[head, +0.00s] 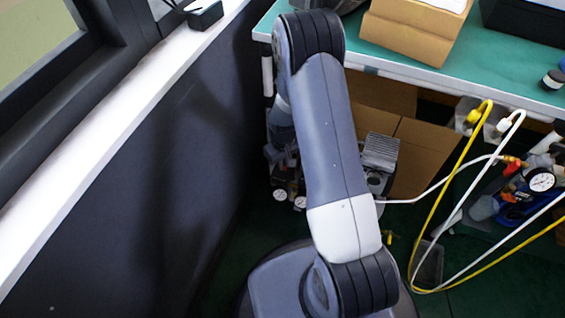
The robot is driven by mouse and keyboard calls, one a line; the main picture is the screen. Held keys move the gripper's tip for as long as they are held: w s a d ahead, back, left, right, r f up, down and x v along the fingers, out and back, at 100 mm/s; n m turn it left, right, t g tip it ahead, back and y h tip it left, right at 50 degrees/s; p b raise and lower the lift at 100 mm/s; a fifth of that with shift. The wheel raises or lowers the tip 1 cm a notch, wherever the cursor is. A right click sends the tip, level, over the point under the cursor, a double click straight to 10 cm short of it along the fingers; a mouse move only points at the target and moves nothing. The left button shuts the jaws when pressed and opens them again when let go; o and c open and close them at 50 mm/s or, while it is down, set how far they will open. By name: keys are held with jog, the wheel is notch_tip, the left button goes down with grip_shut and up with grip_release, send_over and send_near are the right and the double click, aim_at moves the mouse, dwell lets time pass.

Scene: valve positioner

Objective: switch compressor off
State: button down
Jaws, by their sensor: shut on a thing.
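The compressor (381,152) appears to be the grey ribbed machine on the floor under the bench, mostly hidden behind my arm. Its ribbed top shows to the right of my arm. Two small round gauges (290,199), which seem to belong to it, show to the left. Its switch cannot be made out. My arm crosses the middle of the view, and its far part drops behind the upper link toward the compressor. My gripper is hidden behind the arm, so its jaws and any contact with the switch cannot be seen.
A green-topped bench (385,60) holds a cardboard box (415,28) and a small bottle (553,80). Yellow (440,200) and white hoses hang at right near a pressure gauge (541,181). Cardboard (415,150) stands under the bench. A dark wall with a white sill (110,120) bounds the left.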

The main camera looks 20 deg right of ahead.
jog(key=n, duration=0.3)
jog(key=shift+n, duration=0.3)
jog(key=shift+d+n+b, duration=0.1)
jog(key=shift+n+b, duration=0.25)
jog(key=shift+n, duration=1.45)
jog(key=c, duration=1.5)
grip_release()
jog(key=shift+r, duration=0.15)
notch_tip(320, 180, up, 10)
jog(key=p, duration=0.3)
jog(key=shift+r, duration=0.25)
